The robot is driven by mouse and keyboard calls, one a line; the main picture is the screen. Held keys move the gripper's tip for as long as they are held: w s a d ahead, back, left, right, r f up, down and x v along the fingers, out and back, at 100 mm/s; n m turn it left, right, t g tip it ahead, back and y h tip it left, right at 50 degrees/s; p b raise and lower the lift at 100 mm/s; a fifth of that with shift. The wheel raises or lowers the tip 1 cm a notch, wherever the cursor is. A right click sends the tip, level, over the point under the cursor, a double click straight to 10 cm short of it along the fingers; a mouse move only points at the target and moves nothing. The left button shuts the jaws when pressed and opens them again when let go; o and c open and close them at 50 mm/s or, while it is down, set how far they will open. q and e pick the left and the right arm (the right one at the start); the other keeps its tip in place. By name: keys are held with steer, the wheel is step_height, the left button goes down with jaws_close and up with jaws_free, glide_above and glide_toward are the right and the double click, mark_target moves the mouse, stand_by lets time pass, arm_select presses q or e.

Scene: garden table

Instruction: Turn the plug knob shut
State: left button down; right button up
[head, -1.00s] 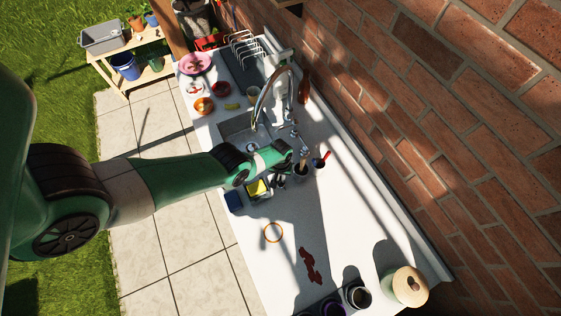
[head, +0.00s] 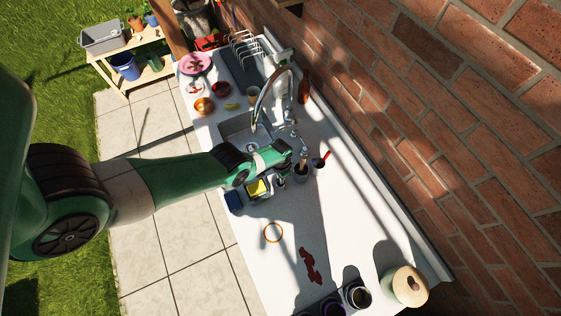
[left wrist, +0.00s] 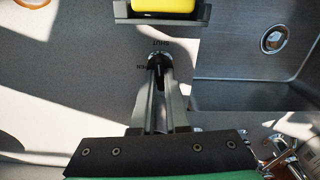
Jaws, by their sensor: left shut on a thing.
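The plug knob (left wrist: 157,61) is a small dark knob on the pale counter, left of the sink in the left wrist view. The word SHUT is printed above it and OPEN to its left. My left gripper (left wrist: 158,72) is closed around the knob, its fingers hiding most of it, so I cannot tell exactly where it points. The steel sink (left wrist: 225,70) has a round drain (left wrist: 275,38). In the head view, my left gripper (head: 281,177) is low over the counter beside the sink (head: 233,131); the knob is hidden there. My right gripper is not in view.
A sponge holder with a yellow sponge (left wrist: 162,6) stands close beyond the knob. In the head view, the tall faucet (head: 272,88) rises behind the sink, and a pot with a brush (head: 300,169) stands right of my gripper.

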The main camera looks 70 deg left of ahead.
arm_select(q)
steer(key=shift+m, duration=0.3)
steer(key=c, duration=0.9)
jaws_free()
